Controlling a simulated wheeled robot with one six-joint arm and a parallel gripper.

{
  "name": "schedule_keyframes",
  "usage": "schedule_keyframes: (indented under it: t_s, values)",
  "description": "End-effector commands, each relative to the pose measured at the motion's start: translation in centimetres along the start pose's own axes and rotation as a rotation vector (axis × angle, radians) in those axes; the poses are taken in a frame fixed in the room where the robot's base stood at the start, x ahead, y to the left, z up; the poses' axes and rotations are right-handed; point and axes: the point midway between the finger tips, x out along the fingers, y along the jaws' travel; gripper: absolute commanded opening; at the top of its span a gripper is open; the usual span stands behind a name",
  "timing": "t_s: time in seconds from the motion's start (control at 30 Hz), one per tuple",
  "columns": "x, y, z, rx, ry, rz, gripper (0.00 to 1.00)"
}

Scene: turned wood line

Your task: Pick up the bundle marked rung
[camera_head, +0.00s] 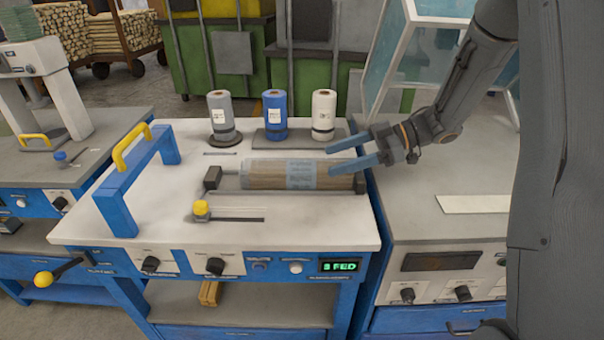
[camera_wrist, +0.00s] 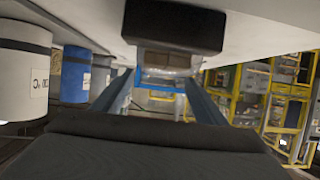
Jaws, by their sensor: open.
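A bundle of wooden rods (camera_head: 265,174) with a pale blue band around it lies lengthwise between dark end blocks on the white-topped bench. I cannot read the word "rung" on it. My gripper (camera_head: 331,159) is open, reaching in from the right, its two blue fingers near the bundle's right end. I cannot tell whether they touch it. In the wrist view the fingers (camera_wrist: 160,90) stand apart with nothing held between them. A dark block (camera_wrist: 172,27) fills the top middle there, and a pale brownish shape, perhaps the bundle, shows below it.
Grey (camera_head: 221,115), blue (camera_head: 275,115) and white (camera_head: 323,115) spools stand behind the bundle. A blue frame with a yellow handle (camera_head: 132,145) rises at the bench's left. A yellow-knobbed slider (camera_head: 201,208) is in front. A display (camera_head: 340,266) reads "3 FED". Another bench (camera_head: 420,205) adjoins right.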

Motion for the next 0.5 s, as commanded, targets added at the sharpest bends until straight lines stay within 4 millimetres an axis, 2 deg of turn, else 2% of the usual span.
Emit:
schedule_keyframes:
  t_s: [0.1,0.37,0.5]
  values:
    - [1.6,-0.1,-0.1,0.000,0.001,-0.006,0.66]
    - [3.7,-0.3,-0.1,-0.001,0.000,-0.005,0.66]
    - [5.7,-0.4,-0.1,0.000,0.000,-0.004,0.66]
